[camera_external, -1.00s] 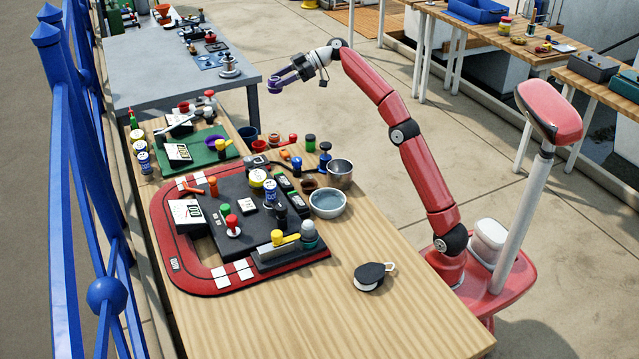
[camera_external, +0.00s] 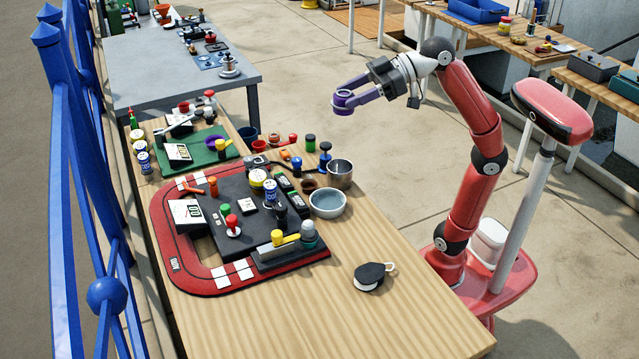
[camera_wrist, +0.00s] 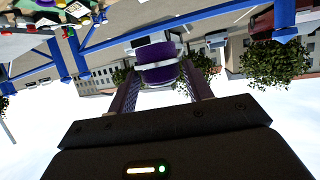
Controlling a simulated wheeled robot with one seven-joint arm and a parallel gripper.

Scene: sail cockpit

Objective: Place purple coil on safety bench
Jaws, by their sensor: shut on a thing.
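The purple coil (camera_external: 344,101) is held in my gripper (camera_external: 352,98) in the air, to the right of the near wooden table and above the open floor. In the wrist view the purple coil (camera_wrist: 158,66) with a pale band sits between the two fingers of my gripper (camera_wrist: 158,78). The fingers are shut on it. I cannot tell for sure which surface is the safety bench; the candidates are a near wooden bench (camera_external: 330,275), a grey table (camera_external: 150,75) at the back left and wooden benches (camera_external: 480,40) at the back right.
A red-rimmed mat (camera_external: 165,235) with a dark board and many small items fills the near bench's left part. Metal bowls (camera_external: 327,203) and a black-and-white pulley (camera_external: 371,277) are nearby. The bench's front right is mostly clear. A blue railing (camera_external: 60,200) runs along the left.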

